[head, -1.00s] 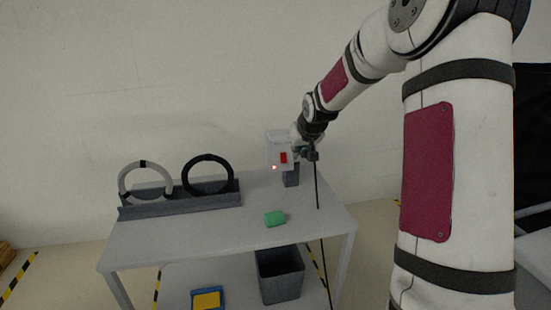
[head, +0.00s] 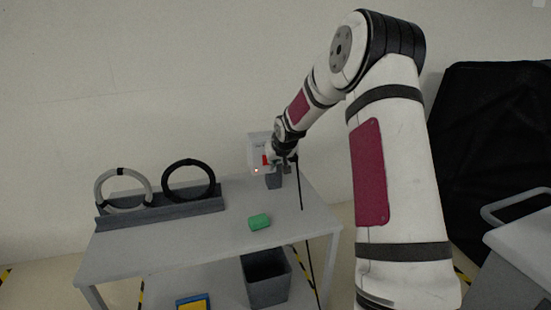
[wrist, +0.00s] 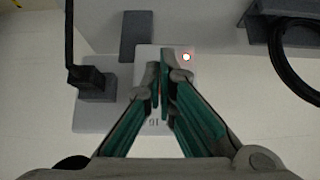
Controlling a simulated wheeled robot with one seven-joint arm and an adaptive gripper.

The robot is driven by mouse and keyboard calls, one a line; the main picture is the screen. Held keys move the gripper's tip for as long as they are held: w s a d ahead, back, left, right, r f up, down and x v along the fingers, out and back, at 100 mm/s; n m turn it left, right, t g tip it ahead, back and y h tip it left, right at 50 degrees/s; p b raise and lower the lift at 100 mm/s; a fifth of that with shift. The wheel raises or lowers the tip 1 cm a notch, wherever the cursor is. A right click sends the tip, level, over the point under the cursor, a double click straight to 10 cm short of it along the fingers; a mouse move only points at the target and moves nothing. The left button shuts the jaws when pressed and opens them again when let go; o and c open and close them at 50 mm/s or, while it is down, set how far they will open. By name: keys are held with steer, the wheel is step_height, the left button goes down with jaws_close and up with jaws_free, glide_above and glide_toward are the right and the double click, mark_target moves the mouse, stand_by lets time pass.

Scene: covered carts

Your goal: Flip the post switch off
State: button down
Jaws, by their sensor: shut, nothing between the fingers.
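The post switch is a pale box (head: 257,143) on a dark grey post (head: 273,181) at the back right of the table. A red rocker (head: 265,159) shows on its front, partly covered by my gripper.
A grey rack (head: 160,208) with a white ring (head: 98,190) and a black ring (head: 165,182) stands left on the table (head: 190,240). A green block (head: 259,222) lies mid-table. A grey bin (head: 268,285) is below. A black cable (head: 300,190) hangs near my gripper.

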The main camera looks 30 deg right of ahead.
mark_target(267, 163)
steer(key=shift+w+d+f, duration=0.3)
steer(key=shift+w+f, duration=0.35)
steer(key=shift+w, duration=0.35)
steer(key=shift+w+d+f, duration=0.25)
steer(key=shift+w+f, duration=0.4)
steer(key=shift+w, duration=0.3)
steer(key=shift+w+f+b, duration=0.3)
steer(key=shift+f+b, duration=0.1)
steer(key=shift+b, duration=0.1)
steer(key=shift+s+r, duration=0.1)
steer(key=shift+r, duration=0.05)
steer(key=shift+d+r+p, duration=0.1)
steer(key=shift+r+p, duration=0.3)
steer(key=shift+r, duration=0.65)
